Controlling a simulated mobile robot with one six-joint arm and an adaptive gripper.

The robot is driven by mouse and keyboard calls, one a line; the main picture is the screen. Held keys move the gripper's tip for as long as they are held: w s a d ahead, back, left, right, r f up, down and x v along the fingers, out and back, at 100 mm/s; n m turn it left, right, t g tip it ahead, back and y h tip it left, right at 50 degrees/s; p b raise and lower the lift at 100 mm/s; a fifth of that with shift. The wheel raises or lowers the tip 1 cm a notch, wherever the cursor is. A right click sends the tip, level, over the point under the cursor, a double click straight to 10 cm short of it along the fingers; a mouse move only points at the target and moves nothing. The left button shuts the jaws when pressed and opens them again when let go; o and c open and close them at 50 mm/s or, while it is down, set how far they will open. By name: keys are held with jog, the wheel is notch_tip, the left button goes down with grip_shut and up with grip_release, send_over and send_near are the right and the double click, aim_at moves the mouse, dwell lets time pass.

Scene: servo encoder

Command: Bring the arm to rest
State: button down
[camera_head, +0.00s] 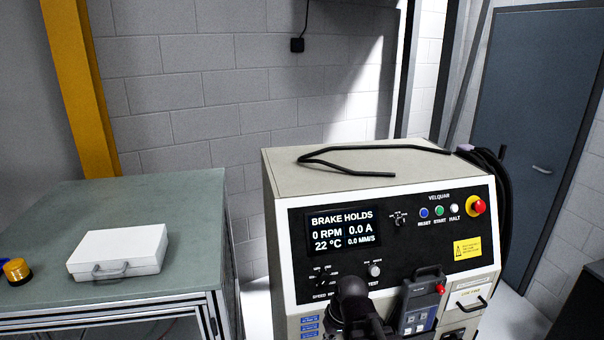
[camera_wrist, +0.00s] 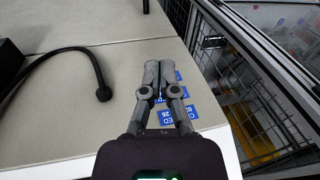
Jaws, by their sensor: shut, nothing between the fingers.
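My gripper (camera_wrist: 158,72) shows in the wrist view with its two grey fingers together and nothing between them. It is in front of a beige panel (camera_wrist: 55,122) that carries several blue labels (camera_wrist: 178,117). The fingers cover part of these labels. I cannot tell whether the fingertips touch the panel. In the head view, a dark rounded part that looks like my arm (camera_head: 355,298) stands low in front of the beige machine cabinet (camera_head: 280,215). My fingers cannot be made out there.
The cabinet's display (camera_head: 343,231) reads BRAKE HOLDS, 0 RPM. A black cable (camera_head: 330,162) lies on its top. A handheld device (camera_head: 420,300) sits on its front. A white case (camera_head: 117,251) rests on the green bench (camera_head: 60,210). Mesh fencing (camera_wrist: 245,90) stands right in the wrist view.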

jog(key=d+f+m+h+b, duration=0.2)
jog(key=d+f+m, duration=0.1)
jog(key=d, duration=0.7)
jog(key=shift+s+d+f+h, duration=0.25)
jog(key=shift+s+f+h, duration=0.2)
jog(key=shift+f, duration=0.1)
